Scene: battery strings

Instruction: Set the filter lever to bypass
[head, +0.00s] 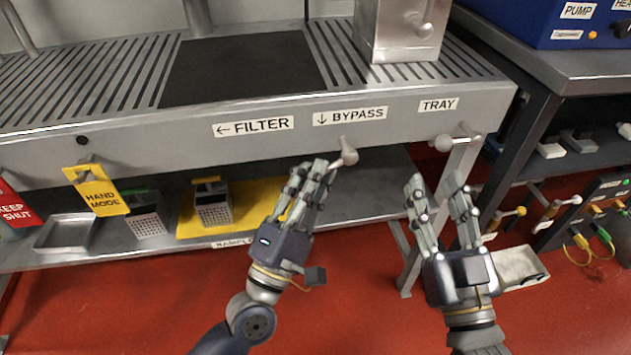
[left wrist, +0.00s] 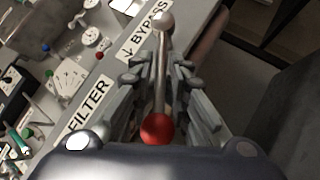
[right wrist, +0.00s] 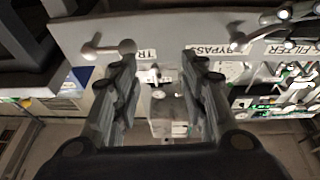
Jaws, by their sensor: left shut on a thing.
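The filter lever (head: 348,152) is on the front edge of the steel counter, just below the "↓ BYPASS" label (head: 350,116) and right of the "← FILTER" label (head: 253,126). In the head view its pivot end shows, while my fingers hide the rest. In the left wrist view, the lever's rod (left wrist: 161,75) runs between my fingers to a red ball knob (left wrist: 157,128). My left gripper (head: 315,175) is shut on this lever, which lies down and left of its pivot. My right gripper (head: 437,182) is open and empty, below the tray lever.
The tray lever (head: 457,142) sits under the "TRAY" label (head: 438,105); it also shows in the right wrist view (right wrist: 110,48). A yellow "HAND MODE" tag (head: 97,190) hangs at left. A lower shelf holds a metal tray (head: 68,234). A blue pump box (head: 550,22) stands at right.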

